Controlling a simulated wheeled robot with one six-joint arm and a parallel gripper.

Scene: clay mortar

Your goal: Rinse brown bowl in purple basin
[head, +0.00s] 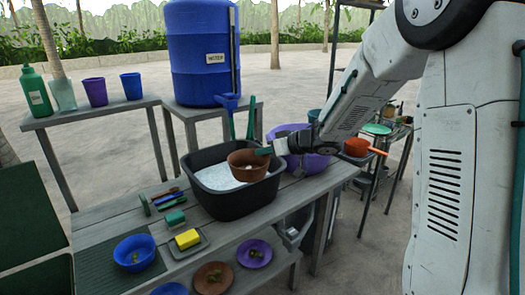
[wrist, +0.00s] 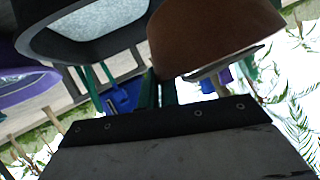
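The brown bowl (head: 247,170) is held upright above the suds-filled black tub (head: 250,207). In the wrist view the bowl (wrist: 205,35) is large at the top, beside the green fingers. My gripper (head: 265,151) is shut on the bowl's right rim; in the wrist view the gripper (wrist: 160,88) has its fingers close together at the bowl's edge. The purple basin (head: 318,163) stands just right of the tub, partly hidden behind my gripper. Its rim shows at the left of the wrist view (wrist: 25,92). Its inside is mostly hidden.
A blue water barrel (head: 201,55) stands behind the tub. On the table are brushes (head: 165,197), a yellow sponge (head: 187,239) and a blue bowl (head: 134,252). A lower shelf holds a brown dish (head: 212,282) and a purple dish (head: 254,252). An orange pan (head: 357,147) is at right.

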